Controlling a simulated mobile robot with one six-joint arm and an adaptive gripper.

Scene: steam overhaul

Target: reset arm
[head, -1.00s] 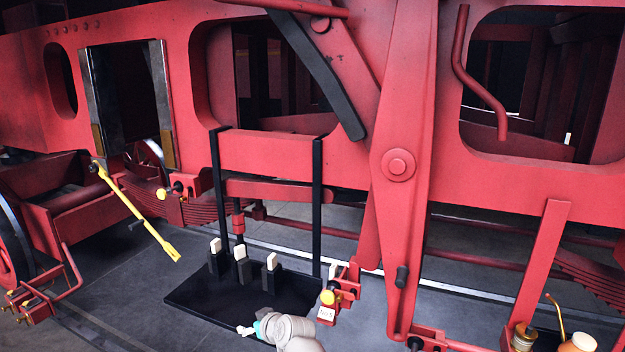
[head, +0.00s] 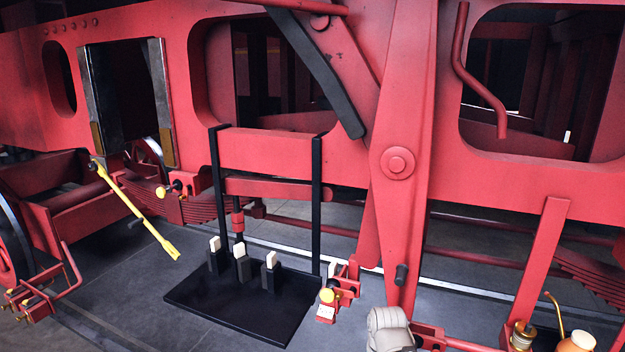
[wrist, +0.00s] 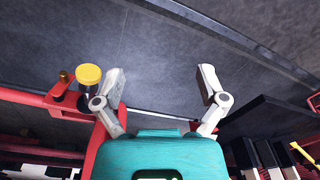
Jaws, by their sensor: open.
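My gripper (wrist: 160,88) shows in the wrist view with its two fingers spread wide. It is open and nothing is between the fingers; grey floor shows beyond them. In the head view only a pale rounded part of my arm shows at the bottom, right of centre, and the fingers are out of sight there.
A red locomotive frame (head: 270,152) fills the head view. A black tray (head: 228,312) with pale-topped blocks (head: 241,262) lies on the floor. A yellow-handled bar (head: 135,208) leans at left. A yellow-capped red fitting (wrist: 88,76) is near my left finger. An oil can (head: 578,342) stands at right.

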